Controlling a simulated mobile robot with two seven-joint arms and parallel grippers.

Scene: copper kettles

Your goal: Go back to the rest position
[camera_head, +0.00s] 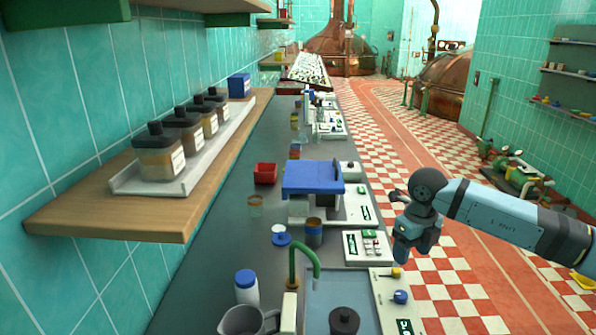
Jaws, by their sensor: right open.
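My right arm reaches in from the right edge, over the red and white checked floor. My right gripper (404,256) hangs at its end, pointing down beside the right edge of the grey counter (215,235). The gripper is open, and I see nothing between its fingers. It looks close to a white panel with buttons (353,247), but I cannot tell the gap. My left arm and left gripper are not in view.
A wooden shelf (110,224) holds several jars. Copper kettles (447,75) stand far back. The floor aisle is open.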

